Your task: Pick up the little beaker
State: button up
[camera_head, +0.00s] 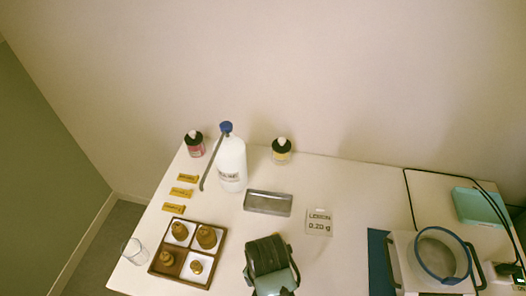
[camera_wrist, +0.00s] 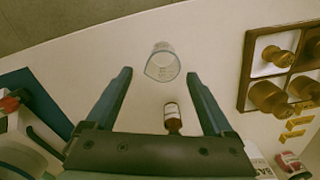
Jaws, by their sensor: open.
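The little beaker (camera_head: 134,250) is clear glass and stands near the left front edge of the table, left of the wooden tray, in the head view. In the wrist view the beaker (camera_wrist: 161,67) shows its round rim ahead of my gripper (camera_wrist: 159,74), in line with the gap between the two fingers. The fingers are spread wide and nothing is held. The beaker is apart from the fingers. In the head view only the dark upper part of my gripper shows, right of the tray; its fingertips are hidden.
A small brown bottle (camera_wrist: 172,117) lies in view between the fingers, nearer than the beaker. A white wash bottle (camera_head: 231,165), a metal tray (camera_head: 268,203) and a balance (camera_head: 411,274) stand farther off.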

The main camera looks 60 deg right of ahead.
jog(key=shift+w+f, duration=0.2)
jog(key=shift+f, duration=3.15)
grip_shut()
